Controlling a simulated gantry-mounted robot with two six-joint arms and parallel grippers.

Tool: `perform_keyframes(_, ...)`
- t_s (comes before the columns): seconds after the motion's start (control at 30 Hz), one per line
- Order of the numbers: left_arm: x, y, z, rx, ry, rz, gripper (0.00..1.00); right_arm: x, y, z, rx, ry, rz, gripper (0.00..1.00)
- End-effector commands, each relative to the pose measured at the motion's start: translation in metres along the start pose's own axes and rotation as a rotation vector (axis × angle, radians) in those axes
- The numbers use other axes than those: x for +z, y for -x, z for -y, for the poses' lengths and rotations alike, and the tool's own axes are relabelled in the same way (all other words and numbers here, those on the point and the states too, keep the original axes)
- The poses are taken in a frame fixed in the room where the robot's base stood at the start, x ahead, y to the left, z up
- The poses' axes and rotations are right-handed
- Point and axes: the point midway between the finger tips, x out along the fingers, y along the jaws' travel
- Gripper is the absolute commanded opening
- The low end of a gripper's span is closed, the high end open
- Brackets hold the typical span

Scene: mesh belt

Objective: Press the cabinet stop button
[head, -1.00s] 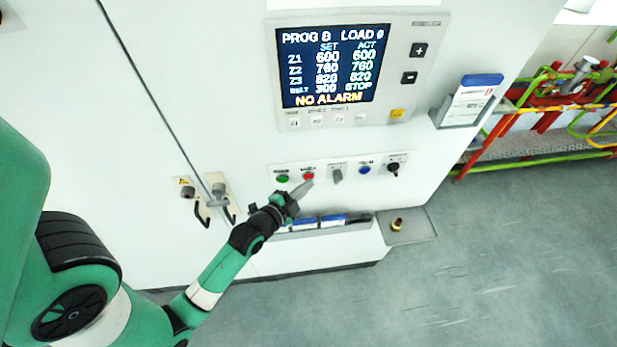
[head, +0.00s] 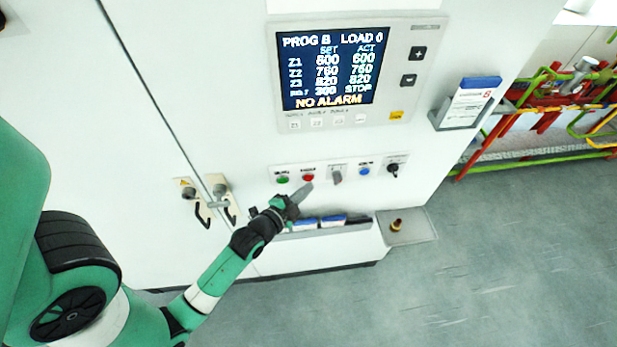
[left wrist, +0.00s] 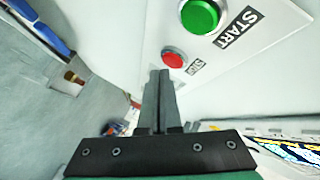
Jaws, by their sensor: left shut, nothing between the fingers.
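The red stop button (head: 308,177) is on the white cabinet's control strip, just right of the green start button (head: 282,179). In the left wrist view the red button (left wrist: 174,58), labelled STOP, lies just beyond my fingertips, with the green START button (left wrist: 200,16) above it to the right. My left gripper (head: 302,191) is shut and empty, its tips just below the red button in the head view. In the left wrist view the shut fingers (left wrist: 158,76) point toward it. I cannot tell whether they touch it. My right gripper is not in view.
A grey selector (head: 337,175), a blue button (head: 364,170) and a black switch (head: 393,168) continue the strip to the right. The display (head: 333,67) above reads NO ALARM, with STOP in its bottom row. A tray with blue-topped items (head: 305,223) is below.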

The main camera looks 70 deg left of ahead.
Motion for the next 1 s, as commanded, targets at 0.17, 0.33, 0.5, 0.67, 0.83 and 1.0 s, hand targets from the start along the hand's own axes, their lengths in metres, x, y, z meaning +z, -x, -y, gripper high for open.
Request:
perform_keyframes(0.17, -0.003, 0.003, -0.002, -0.001, -0.001, -0.001, 0.0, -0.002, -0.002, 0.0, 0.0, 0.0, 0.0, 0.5)
perform_keyframes(0.33, -0.003, 0.003, -0.002, -0.001, -0.001, -0.002, 0.0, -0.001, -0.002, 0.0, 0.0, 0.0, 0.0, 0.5)
perform_keyframes(0.5, -0.005, 0.006, -0.006, 0.003, -0.003, -0.003, 0.0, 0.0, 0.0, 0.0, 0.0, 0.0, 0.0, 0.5)
perform_keyframes(0.67, -0.013, 0.018, -0.015, 0.004, -0.005, -0.004, 0.0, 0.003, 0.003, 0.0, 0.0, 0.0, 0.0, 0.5)
perform_keyframes(0.83, -0.021, 0.028, -0.027, 0.005, -0.004, -0.008, 0.0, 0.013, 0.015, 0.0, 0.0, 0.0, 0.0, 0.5)
perform_keyframes(1.0, -0.027, 0.037, -0.029, 0.001, -0.001, -0.004, 0.0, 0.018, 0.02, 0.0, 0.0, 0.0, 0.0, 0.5)
